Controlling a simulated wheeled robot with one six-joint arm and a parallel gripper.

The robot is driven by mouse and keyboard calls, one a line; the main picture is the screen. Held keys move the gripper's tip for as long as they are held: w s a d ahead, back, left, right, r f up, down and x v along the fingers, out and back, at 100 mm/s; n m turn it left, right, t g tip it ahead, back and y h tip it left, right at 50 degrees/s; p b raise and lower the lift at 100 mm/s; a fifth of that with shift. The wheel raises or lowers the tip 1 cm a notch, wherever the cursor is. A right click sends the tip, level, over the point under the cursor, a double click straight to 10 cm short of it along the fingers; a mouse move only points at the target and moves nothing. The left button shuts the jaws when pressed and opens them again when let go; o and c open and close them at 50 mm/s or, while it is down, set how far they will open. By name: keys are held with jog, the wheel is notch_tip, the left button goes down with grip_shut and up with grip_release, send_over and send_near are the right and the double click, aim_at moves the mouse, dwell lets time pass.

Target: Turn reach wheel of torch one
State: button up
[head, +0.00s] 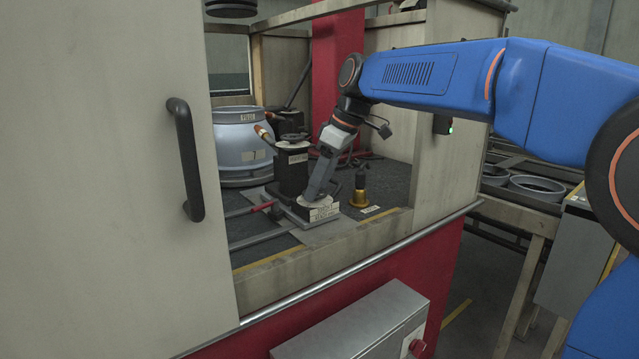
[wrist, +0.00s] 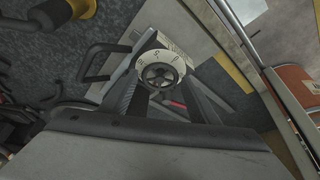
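The reach wheel is a small black spoked handwheel (wrist: 160,74) inside a pale ring with markings, seen in the wrist view. In the head view, its torch base (head: 317,213) is a labelled pale block at the front of the booth floor; the wheel is mostly hidden there behind my gripper. My gripper (head: 317,195) points down at the block. In the wrist view, my gripper's two fingers (wrist: 164,92) stand apart, one on each side of the wheel. I cannot tell whether either finger touches it.
A black torch stand (head: 290,170) and a grey-blue cylinder (head: 240,148) stand behind. A brass-based fitting (head: 359,190) is close on the right. The booth's front sill (head: 330,240), sliding door (head: 120,180) and right post (head: 450,160) bound the opening.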

jog(key=v, duration=1.7)
jog(key=shift+d, duration=0.2)
jog(key=shift+r, duration=0.1)
jog(key=s+d+f+m+t+h, duration=0.1)
jog(key=s+d+f+m, duration=0.3)
jog(key=s+f, duration=0.6)
jog(key=s+d+f+m+t+h, duration=0.1)
jog(key=s+d+f+m, duration=0.4)
jog(key=s+d+f, duration=0.4)
jog(key=s+d+f+m+t+h, duration=0.1)
jog(key=s+d+f+m, duration=0.3)
jog(key=s+f, duration=0.7)
notch_tip(320, 180, down, 8)
jog(key=d+h, duration=0.1)
jog(key=d, duration=0.1)
jog(key=shift+d, duration=0.35)
jog(key=shift+r, duration=0.1)
